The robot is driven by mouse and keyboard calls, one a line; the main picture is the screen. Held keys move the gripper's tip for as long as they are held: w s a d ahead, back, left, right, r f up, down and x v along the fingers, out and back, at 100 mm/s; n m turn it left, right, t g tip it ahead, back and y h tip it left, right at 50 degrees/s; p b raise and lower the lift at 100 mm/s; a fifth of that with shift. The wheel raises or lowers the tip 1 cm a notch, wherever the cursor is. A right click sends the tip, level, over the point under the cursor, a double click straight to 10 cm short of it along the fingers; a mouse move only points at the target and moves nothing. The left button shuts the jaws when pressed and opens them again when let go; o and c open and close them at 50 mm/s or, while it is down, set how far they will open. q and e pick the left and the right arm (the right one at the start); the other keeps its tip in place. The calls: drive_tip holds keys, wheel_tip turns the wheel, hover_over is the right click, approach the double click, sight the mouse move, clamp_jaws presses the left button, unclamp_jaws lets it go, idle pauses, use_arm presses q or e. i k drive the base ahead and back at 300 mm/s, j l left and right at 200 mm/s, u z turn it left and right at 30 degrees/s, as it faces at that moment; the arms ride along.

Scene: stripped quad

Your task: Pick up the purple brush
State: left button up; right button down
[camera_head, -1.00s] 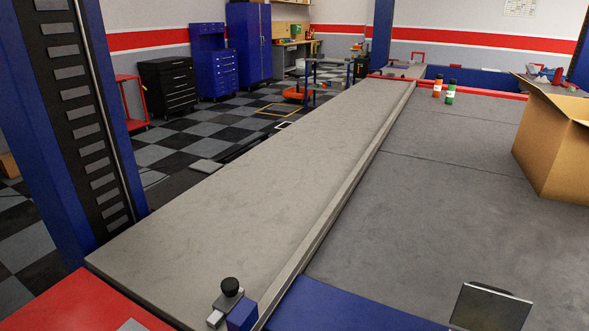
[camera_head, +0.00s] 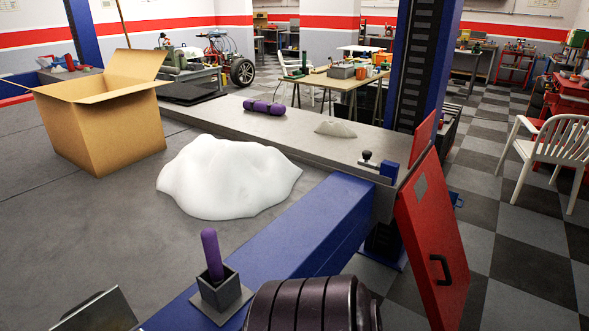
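A slim purple handle (camera_head: 211,255) stands almost upright, tilted slightly left, in a small dark grey square holder (camera_head: 221,295) near the bottom of the view. The lower end of this purple thing is hidden inside the holder, so I cannot see bristles. A second purple thing, a short rolled or segmented bundle (camera_head: 264,107), lies on the far grey ledge. I cannot tell from its shape whether it is a brush.
A white mound (camera_head: 228,178) lies behind the holder, and an open cardboard box (camera_head: 108,130) stands at the left. A blue beam (camera_head: 300,240) runs diagonally to the right. A dark ribbed round object (camera_head: 315,305) is close beside the holder. A red panel (camera_head: 432,245) leans at the right.

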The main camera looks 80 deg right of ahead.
sight(209, 237)
drive_tip(key=l+z, duration=0.1)
drive_tip(key=z, duration=1.8)
drive_tip(key=u, duration=2.8)
drive_tip(key=z, duration=2.7)
drive_tip(key=l+u, duration=0.3)
drive_tip(key=l, duration=0.3)
drive_tip(key=l+u, duration=0.3)
drive_tip(key=l, duration=0.35)
drive_tip(key=k+l+u, duration=0.1)
drive_tip(key=l+u, duration=0.2)
drive_tip(key=l, duration=0.3)
